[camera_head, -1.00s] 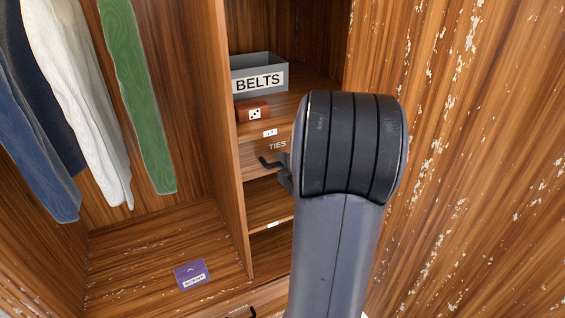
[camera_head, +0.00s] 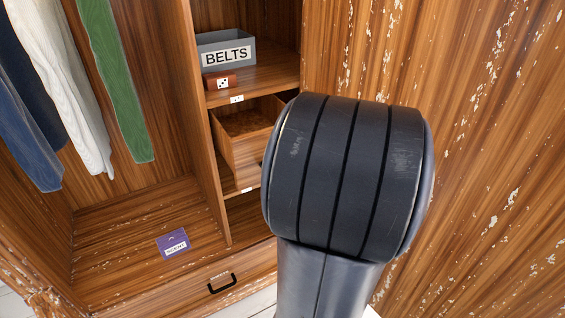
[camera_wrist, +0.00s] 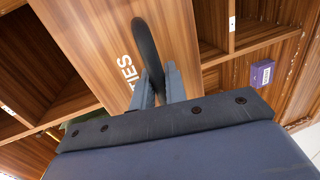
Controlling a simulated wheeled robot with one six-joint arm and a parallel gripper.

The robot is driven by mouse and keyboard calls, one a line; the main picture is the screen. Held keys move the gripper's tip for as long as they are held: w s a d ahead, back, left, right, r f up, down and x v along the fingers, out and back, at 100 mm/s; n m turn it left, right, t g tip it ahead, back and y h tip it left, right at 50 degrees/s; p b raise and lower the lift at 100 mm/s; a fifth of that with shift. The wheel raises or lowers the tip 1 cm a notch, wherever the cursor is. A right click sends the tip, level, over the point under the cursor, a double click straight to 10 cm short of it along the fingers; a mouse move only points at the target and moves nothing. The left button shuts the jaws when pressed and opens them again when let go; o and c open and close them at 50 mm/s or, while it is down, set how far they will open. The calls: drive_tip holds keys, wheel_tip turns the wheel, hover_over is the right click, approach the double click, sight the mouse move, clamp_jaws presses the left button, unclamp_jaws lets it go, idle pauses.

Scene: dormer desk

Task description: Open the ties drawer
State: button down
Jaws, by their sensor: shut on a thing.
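The ties drawer (camera_head: 243,152) is pulled out from its slot in the wardrobe's right column, and its open top shows in the head view. In the wrist view its front panel (camera_wrist: 100,40) fills the middle, with the letters TIES on it. My gripper (camera_wrist: 160,82) is shut on the drawer's dark handle (camera_wrist: 147,50). In the head view my arm hides the drawer front, the handle and the gripper.
A grey BELTS box (camera_head: 226,52) and a reddish-brown block with dots (camera_head: 220,82) sit on the shelf above the drawer. A purple packet (camera_head: 173,243) lies on the wardrobe floor. Clothes hang at left. A worn wooden panel (camera_head: 460,150) stands at right.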

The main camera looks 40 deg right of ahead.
drive_tip(key=shift+s, duration=0.1)
drive_tip(key=c, duration=1.5)
unclamp_jaws()
drive_tip(key=shift+c, duration=0.2)
drive_tip(key=p+v, duration=0.2)
drive_tip(key=v, duration=0.8)
drive_tip(key=shift+s, duration=0.35)
drive_tip(key=shift+a, duration=0.1)
drive_tip(key=shift+b+x, duration=1)
drive_tip(key=shift+x, duration=4.4)
drive_tip(key=shift+r, duration=0.1)
